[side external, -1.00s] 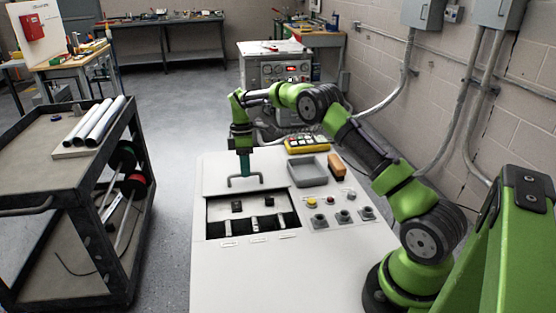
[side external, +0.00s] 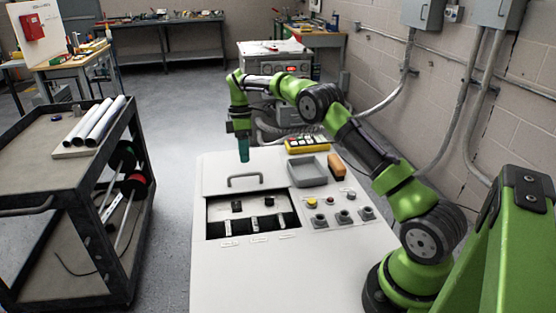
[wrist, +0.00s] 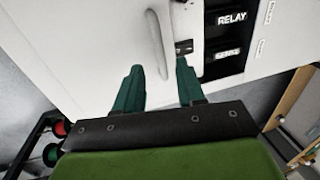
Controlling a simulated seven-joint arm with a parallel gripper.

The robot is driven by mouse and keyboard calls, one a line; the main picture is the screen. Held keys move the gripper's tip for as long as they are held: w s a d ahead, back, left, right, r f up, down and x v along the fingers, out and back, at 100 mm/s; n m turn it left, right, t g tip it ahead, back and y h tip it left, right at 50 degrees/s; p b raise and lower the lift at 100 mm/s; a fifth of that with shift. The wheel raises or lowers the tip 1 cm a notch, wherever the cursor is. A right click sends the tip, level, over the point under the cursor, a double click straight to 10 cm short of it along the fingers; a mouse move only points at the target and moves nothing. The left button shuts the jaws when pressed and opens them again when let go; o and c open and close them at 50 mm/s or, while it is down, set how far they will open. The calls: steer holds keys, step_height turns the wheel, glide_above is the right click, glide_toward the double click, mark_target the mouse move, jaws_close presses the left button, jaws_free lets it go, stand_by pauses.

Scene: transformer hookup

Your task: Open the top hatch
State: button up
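The top hatch (side external: 218,182) is a pale flat panel on the white cabinet, with a grey bar handle (side external: 244,178) on it. The dark compartment (side external: 252,217) in front of the panel is uncovered and shows switches and labels. In the wrist view, the handle (wrist: 155,45) lies ahead of the fingertips, and part of the compartment (wrist: 226,40) with a RELAY label shows to the right. My gripper (side external: 243,158) is above and behind the handle, apart from it. In the wrist view, the teal fingers of my gripper (wrist: 160,68) are spread with nothing between them.
A grey tray (side external: 306,172), a yellow button box (side external: 307,145) and a brown block (side external: 336,165) sit on the cabinet's right side. Knobs and sockets (side external: 341,207) lie below them. A black cart (side external: 52,165) with pipes stands at left, across a floor gap.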

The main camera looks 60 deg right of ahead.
steer(key=shift+w+d+r, duration=0.15)
steer(key=shift+r, duration=1)
steer(key=s+a+r+m+t, duration=0.3)
steer(key=s+a, duration=0.3)
steer(key=s, duration=0.4)
steer(key=s+a+r+m+t, duration=0.3)
steer(key=s+a+r+m, duration=0.2)
steer(key=s, duration=0.5)
steer(key=s+a+r+m+t, duration=0.2)
steer(key=s+a+r+m, duration=0.2)
steer(key=s+a, duration=0.3)
steer(key=s+m, duration=0.1)
steer(key=s, duration=0.2)
steer(key=shift+s+a+r+t, duration=0.15)
steer(key=shift+a+r+t, duration=0.2)
steer(key=shift+r+t, duration=0.05)
steer(key=shift+o, duration=0.2)
